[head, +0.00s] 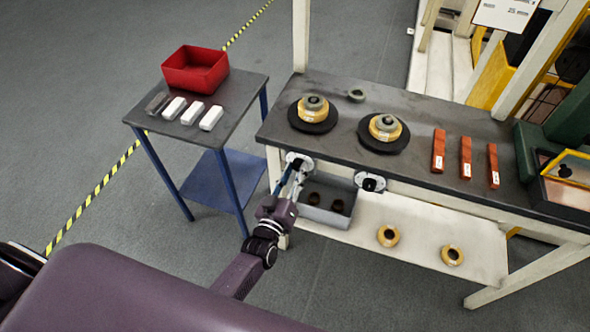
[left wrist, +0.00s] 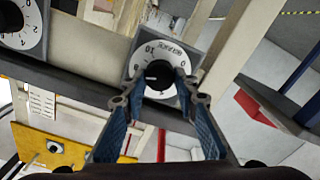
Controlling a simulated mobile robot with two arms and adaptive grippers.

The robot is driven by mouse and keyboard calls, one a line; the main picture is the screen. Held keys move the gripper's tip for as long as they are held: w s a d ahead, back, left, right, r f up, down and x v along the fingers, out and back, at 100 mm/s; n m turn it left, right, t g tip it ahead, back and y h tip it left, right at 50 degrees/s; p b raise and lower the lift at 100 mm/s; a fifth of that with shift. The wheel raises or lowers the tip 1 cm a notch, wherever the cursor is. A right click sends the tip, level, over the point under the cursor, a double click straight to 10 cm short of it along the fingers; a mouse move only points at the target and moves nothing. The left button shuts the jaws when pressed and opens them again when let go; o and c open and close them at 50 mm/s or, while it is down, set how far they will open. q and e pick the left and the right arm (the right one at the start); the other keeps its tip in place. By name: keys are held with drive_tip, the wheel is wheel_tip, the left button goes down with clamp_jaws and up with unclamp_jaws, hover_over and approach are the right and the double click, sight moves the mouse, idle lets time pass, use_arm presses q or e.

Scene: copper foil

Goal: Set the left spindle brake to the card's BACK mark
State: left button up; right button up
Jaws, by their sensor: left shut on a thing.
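The left spindle brake (head: 300,157) is a pale dial plate on the bench's front edge, below the left spindle. My left gripper (head: 292,179) reaches up to it. In the left wrist view, the gripper's blue fingers (left wrist: 160,88) close on the black knob (left wrist: 158,70) at the centre of the numbered dial (left wrist: 145,58). The fingers hide part of the scale, and I cannot read the exact setting. My right gripper is not in view.
The right brake dial (head: 370,182) sits close by on the same edge, and also shows in the left wrist view (left wrist: 33,38). A grey bin (head: 327,213) is just below. Foil rolls (head: 388,236) lie on the lower shelf. A side table (head: 235,97) stands left.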

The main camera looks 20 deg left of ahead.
use_arm(q)
drive_tip(key=shift+f+m, duration=0.1)
drive_tip(key=shift+m, duration=0.5)
drive_tip(key=o, duration=1.2)
drive_tip(key=shift+c, duration=0.2)
drive_tip(key=s, duration=1.2)
drive_tip(key=shift+a, duration=0.2)
